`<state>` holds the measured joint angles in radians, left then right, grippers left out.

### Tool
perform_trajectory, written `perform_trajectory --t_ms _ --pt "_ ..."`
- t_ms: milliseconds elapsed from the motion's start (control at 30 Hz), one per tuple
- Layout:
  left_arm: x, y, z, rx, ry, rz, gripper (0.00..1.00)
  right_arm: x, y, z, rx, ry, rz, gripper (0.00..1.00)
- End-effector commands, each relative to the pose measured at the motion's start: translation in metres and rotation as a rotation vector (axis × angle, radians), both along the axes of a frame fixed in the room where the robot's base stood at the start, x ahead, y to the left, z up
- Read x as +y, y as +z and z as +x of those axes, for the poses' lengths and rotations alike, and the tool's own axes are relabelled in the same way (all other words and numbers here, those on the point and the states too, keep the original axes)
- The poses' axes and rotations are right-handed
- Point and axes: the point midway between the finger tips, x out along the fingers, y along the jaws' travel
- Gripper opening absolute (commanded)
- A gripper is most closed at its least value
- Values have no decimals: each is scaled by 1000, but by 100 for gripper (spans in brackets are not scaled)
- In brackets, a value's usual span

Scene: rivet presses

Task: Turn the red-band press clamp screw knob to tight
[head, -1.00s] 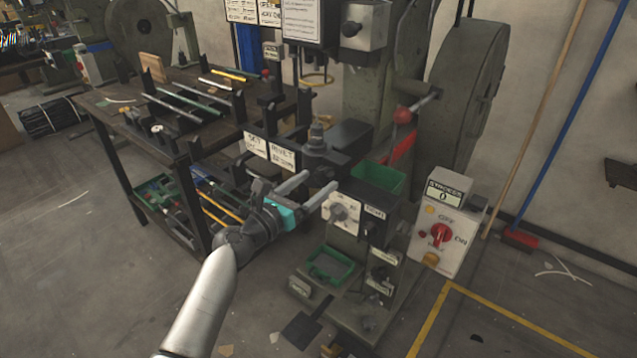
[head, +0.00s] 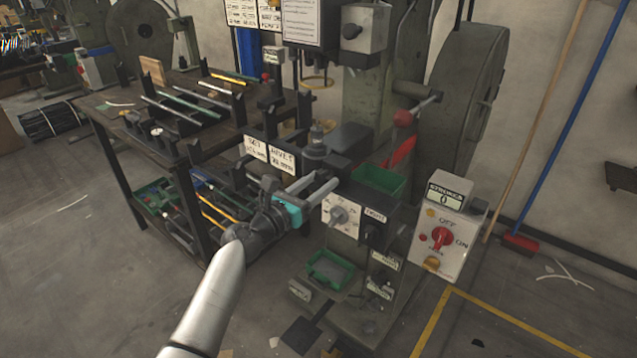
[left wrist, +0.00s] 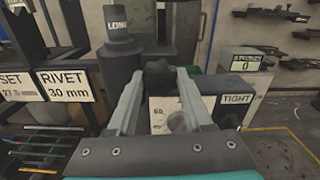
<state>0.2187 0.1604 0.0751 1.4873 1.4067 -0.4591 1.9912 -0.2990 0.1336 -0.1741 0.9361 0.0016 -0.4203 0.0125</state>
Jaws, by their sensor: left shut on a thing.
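The press (head: 365,140) stands right of centre in the head view. My left gripper (head: 331,179) reaches its front from the left. In the left wrist view its two fingers (left wrist: 160,74) are shut on a small dark lobed knob (left wrist: 160,82), with one finger on each side. The knob is hidden in the head view. A TIGHT label (left wrist: 236,99) is right of the fingers; it also shows in the head view (head: 375,215). A white dial plate with a grey knob (head: 339,214) sits below the fingertips. My right gripper is not in view.
SET and RIVET 30 mm signs (left wrist: 64,86) are left of the fingers. A green bin (head: 378,180) and a red lever (head: 402,152) are behind. A control box with a red switch (head: 441,237) stands right. A dark workbench (head: 185,150) is at left.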

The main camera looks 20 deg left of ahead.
Motion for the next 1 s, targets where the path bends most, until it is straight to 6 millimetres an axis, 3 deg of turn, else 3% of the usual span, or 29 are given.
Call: perform_trajectory --t_ms 33,300,667,1000 --pt "0 0 0 0 0 0 28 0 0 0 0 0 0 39" --pt "0 0 0 0 0 0 0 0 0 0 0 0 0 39" --pt "0 0 0 -17 0 47 0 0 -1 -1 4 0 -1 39" --pt "0 -1 0 -99 -1 274 0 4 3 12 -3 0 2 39"
